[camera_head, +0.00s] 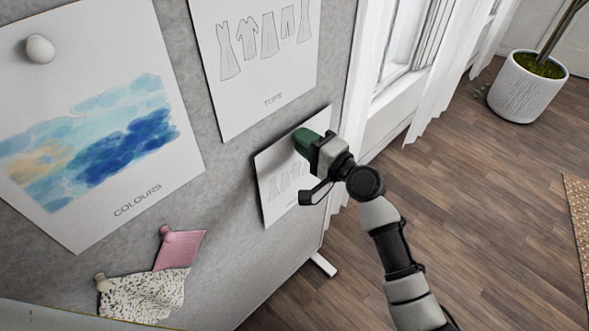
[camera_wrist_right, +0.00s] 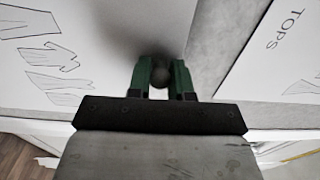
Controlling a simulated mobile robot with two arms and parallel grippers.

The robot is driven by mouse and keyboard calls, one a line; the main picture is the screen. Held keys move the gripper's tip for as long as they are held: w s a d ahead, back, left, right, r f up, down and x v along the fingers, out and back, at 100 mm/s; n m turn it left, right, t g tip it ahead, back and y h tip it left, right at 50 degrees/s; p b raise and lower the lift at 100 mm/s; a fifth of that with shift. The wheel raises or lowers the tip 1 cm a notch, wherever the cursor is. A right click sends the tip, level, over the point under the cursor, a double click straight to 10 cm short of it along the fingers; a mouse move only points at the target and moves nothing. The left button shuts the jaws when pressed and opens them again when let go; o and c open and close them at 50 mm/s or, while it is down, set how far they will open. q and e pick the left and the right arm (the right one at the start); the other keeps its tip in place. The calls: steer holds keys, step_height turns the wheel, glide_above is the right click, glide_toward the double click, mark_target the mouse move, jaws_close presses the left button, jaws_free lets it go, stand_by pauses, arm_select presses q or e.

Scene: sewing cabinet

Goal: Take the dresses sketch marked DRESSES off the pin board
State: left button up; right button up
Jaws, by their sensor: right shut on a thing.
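The sketch sheet (camera_head: 272,162) with a row of dress outlines is low on the grey pin board (camera_head: 230,262), near its right edge. My right arm covers part of it, and no DRESSES mark is readable. The sheet also fills the left of the right wrist view (camera_wrist_right: 98,62). My right gripper (camera_head: 302,142) is at the sheet's upper part. In the right wrist view its green fingers are shut on a round grey pin (camera_wrist_right: 160,77) in front of the paper. Whether the sheet still touches the board is unclear. My left gripper is not in view.
The TOPS sheet (camera_head: 262,82) hangs just above, and the COLOURS sheet (camera_head: 60,85) is at left. A pink swatch (camera_head: 180,249) and a speckled swatch (camera_head: 145,294) are pinned below. A curtained window and potted plant (camera_head: 527,88) stand beyond open wooden floor.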

steer(key=shift+v, duration=0.95)
